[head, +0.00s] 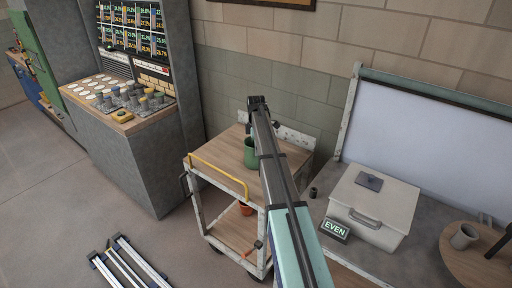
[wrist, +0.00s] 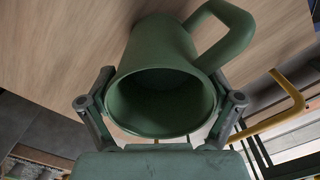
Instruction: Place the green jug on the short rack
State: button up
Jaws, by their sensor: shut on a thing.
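The green jug (head: 249,153) shows in the head view over the wooden top of a small wheeled rack (head: 222,156), partly hidden by my arm. In the wrist view the green jug (wrist: 162,42) has its open mouth toward the camera and its handle at the upper right. My gripper (wrist: 162,103) is shut on the jug, with one finger on each side of its body. The wood surface lies beyond the jug's base; I cannot tell whether they touch. In the head view my fingers are hidden. No label marks which rack is the short one.
The wheeled rack has a yellow rail (head: 217,172) and a lower shelf with an orange pot (head: 245,208). A grey table at right holds a pale box (head: 372,206) and an EVEN sign (head: 335,229). A metal frame (head: 128,263) lies on the floor at lower left.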

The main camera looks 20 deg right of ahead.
jog(key=shift+f, duration=0.15)
jog(key=o, duration=1.3)
jog(key=shift+c, duration=0.2)
notch_tip(320, 180, up, 12)
jog(key=b, duration=0.3)
jog(key=shift+r, duration=0.2)
